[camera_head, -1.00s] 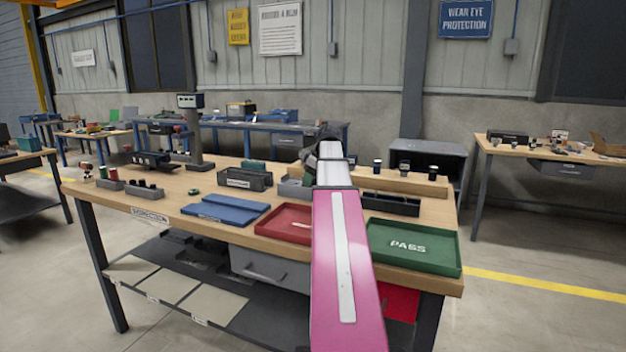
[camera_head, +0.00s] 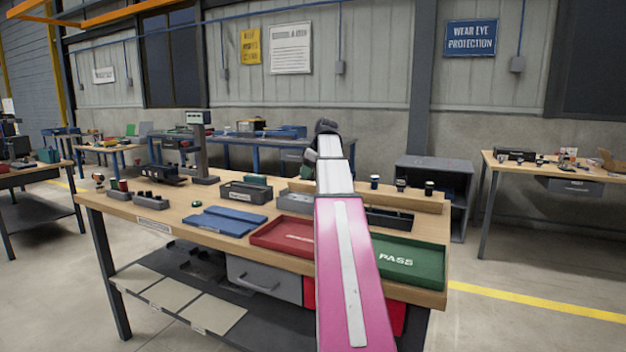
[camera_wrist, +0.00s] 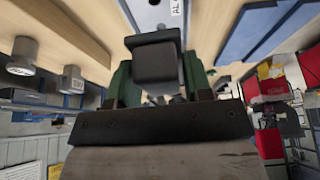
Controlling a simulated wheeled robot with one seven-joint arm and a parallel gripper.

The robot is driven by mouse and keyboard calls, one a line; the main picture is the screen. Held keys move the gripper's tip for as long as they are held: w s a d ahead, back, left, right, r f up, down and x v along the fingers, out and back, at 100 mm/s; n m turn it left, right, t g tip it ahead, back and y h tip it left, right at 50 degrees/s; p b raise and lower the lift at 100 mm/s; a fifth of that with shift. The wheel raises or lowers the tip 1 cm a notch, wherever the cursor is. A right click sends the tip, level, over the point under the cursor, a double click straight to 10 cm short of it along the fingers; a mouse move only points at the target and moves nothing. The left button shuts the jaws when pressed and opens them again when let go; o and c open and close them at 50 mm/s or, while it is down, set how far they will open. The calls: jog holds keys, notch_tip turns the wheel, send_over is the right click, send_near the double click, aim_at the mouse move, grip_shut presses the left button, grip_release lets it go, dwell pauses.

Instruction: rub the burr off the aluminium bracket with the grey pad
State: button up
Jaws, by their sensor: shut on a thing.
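In the wrist view my gripper (camera_wrist: 157,88) is shut on a dark grey block, which looks like the grey pad (camera_wrist: 155,62). Green parts flank the block on both sides. Behind it a grey surface carries a white label (camera_wrist: 177,7) that starts with "AL". In the head view my gripper (camera_head: 326,130) is a dark shape at the far end of my pink arm, above the back of the workbench (camera_head: 175,211); its fingers cannot be made out. I cannot make out the aluminium bracket or its burr in either view.
On the bench are blue mats (camera_head: 225,219), a red tray (camera_head: 262,238), a green PASS tray (camera_head: 425,270), grey bins (camera_head: 240,194) and a dark stand (camera_head: 203,150). Small dark-topped cylinders (camera_head: 401,185) stand at the back right. My arm hides the bench's middle.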

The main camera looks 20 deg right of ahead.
jog(key=shift+r, duration=0.2)
jog(key=shift+r, duration=2.95)
